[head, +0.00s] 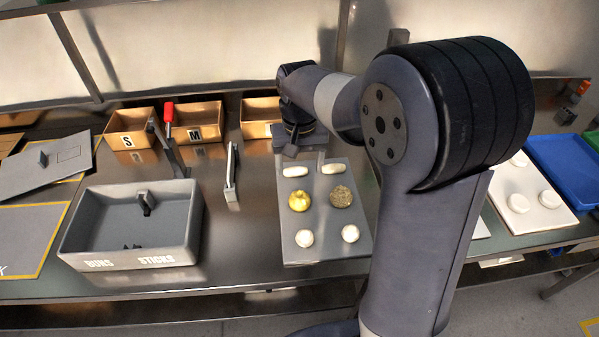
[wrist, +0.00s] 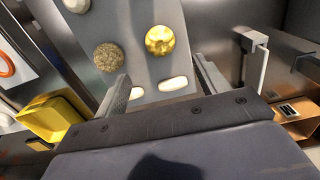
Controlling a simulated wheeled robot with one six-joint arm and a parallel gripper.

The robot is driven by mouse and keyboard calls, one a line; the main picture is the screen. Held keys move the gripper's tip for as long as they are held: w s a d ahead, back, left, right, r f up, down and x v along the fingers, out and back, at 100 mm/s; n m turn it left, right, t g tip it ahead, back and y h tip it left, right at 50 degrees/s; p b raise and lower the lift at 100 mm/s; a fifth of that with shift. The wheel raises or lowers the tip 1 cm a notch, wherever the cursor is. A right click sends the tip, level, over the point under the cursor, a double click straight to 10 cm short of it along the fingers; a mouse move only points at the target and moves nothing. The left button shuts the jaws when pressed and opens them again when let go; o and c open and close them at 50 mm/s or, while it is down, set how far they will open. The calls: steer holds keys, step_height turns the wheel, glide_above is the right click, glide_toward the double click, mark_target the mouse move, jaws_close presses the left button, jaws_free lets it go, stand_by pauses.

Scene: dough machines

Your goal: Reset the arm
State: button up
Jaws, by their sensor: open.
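My gripper (head: 290,150) hangs at the far end of the grey tray (head: 312,238); my arm crosses the right half of the head view. In the wrist view my gripper (wrist: 161,70) has its two fingers apart, with nothing held between them. Two white stick-shaped pieces (head: 333,168) lie at the tray's far end, close to the fingers. A yellow round piece (head: 300,201) and a brown seeded round piece (head: 341,196) lie in the middle row. Two plain white rounds (head: 304,238) lie at the near end.
A grey bin (head: 75,240) marked BUNS and STICKS stands at left. Boxes marked S (head: 130,141) and M (head: 192,135) stand behind it. A white tray with rounds (head: 548,221) and a blue tray (head: 570,170) lie at right.

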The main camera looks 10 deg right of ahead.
mark_target(300, 195)
stand_by(0.3)
step_height(300, 195, down, 12)
steer(key=shift+f, duration=0.1)
step_height(300, 195, up, 3)
steer(key=shift+f, duration=0.1)
steer(key=shift+r, duration=0.45)
